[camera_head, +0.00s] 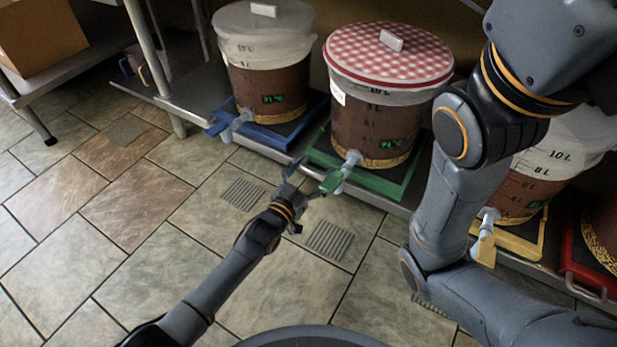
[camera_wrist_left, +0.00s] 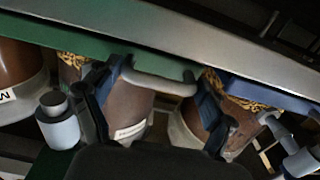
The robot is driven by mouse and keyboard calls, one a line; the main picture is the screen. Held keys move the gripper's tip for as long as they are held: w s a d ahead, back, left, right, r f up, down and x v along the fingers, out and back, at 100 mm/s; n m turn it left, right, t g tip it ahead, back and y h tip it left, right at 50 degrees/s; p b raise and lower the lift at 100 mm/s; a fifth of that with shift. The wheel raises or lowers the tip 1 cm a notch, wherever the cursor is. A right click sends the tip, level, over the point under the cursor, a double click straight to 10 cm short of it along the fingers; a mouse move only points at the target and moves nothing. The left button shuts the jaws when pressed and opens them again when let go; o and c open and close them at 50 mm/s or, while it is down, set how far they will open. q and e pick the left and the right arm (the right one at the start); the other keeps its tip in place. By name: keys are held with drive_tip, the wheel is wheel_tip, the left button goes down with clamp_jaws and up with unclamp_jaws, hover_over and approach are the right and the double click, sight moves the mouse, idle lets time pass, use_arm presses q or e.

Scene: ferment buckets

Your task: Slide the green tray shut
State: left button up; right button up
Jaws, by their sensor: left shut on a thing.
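The green tray (camera_head: 390,187) lies on the low shelf under the middle bucket (camera_head: 374,125), which has a red-checked lid. In the left wrist view the tray's green front (camera_wrist_left: 70,50) carries a pale grey bar handle (camera_wrist_left: 160,85). How far the tray sticks out is hard to tell. My right gripper is out of view.
A blue tray (camera_head: 270,137) with a white-lidded bucket (camera_head: 268,70) stands to the left. A yellow tray (camera_head: 515,243) and a red tray (camera_head: 580,262) stand to the right. Bucket taps jut out over the shelf edge. The tiled floor (camera_head: 130,235) in front is clear.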

use_arm(q)
drive_tip(key=shift+d+r, duration=0.1)
drive_tip(key=shift+d, duration=0.25)
drive_tip(key=o, duration=1.3)
drive_tip(key=shift+o, duration=0.2)
drive_tip(key=shift+w+d, duration=0.1)
drive_tip(key=shift+d, duration=0.05)
drive_tip(key=shift+a, duration=0.3)
drive_tip(key=shift+s+a, duration=0.35)
drive_tip(key=shift+s, duration=0.05)
drive_tip(key=v, duration=1.1)
drive_tip(key=shift+d, duration=0.1)
